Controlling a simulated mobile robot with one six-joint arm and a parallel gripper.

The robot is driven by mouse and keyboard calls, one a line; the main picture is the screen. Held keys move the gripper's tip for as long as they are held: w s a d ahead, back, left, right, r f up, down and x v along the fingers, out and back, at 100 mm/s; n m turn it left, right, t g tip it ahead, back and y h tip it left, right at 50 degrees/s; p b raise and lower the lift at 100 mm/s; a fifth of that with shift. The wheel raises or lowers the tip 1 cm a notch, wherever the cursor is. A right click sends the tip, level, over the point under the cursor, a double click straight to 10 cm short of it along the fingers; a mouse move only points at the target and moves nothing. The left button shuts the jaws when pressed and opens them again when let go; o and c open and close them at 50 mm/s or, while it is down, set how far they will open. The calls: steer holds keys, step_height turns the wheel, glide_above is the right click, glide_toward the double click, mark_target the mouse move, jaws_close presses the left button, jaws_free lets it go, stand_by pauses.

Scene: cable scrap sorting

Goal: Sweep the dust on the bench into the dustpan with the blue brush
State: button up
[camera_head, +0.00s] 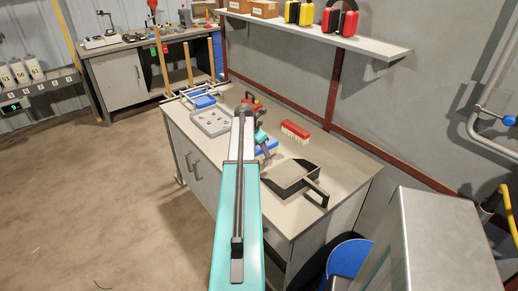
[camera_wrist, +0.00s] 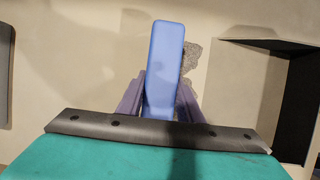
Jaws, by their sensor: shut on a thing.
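The blue brush (camera_wrist: 166,62) is between the two fingers of my gripper (camera_wrist: 160,102) in the wrist view; the gripper is shut on it. In the head view the blue brush (camera_head: 268,147) shows partly behind my arm, low over the bench (camera_head: 330,160). I cannot tell if its bristles touch the bench. A grey patch of dust (camera_wrist: 191,56) lies beside the brush on its right, partly hidden by it. The black dustpan (camera_wrist: 272,45) is further right, apart from the brush. In the head view the dustpan (camera_head: 287,176) lies near the front of the bench, handle toward the right.
A red brush (camera_head: 295,129) with pale bristles lies behind the blue one. A grey tray (camera_head: 211,122) with small pieces and a blue tray (camera_head: 204,101) are on the left. A red tool (camera_head: 253,104) lies farther back. A wall shelf (camera_head: 320,33) hangs above.

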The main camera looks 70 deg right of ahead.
steer(key=shift+s+a+r+p, duration=0.1)
steer(key=shift+s+a+p, duration=0.15)
steer(key=shift+s+a, duration=0.4)
steer(key=shift+s+a+f+p, duration=0.1)
steer(key=shift+s+a+p, duration=0.2)
steer(key=shift+s, duration=0.6)
steer(key=shift+s+a+r+p, duration=0.1)
steer(key=shift+s+a+p, duration=0.15)
steer(key=shift+s+a, duration=0.4)
steer(key=shift+w+d+r+p, duration=0.6)
steer(key=shift+r+p, duration=0.25)
steer(key=shift+r, duration=0.3)
steer(key=shift+w+d+r+p, duration=0.4)
steer(key=shift+w+r+p, duration=0.4)
steer(key=shift+r, duration=0.3)
steer(key=shift+w+d+r+p, duration=0.55)
steer(key=shift+r+p, duration=0.3)
steer(key=shift+r, duration=0.3)
steer(key=shift+w, duration=0.1)
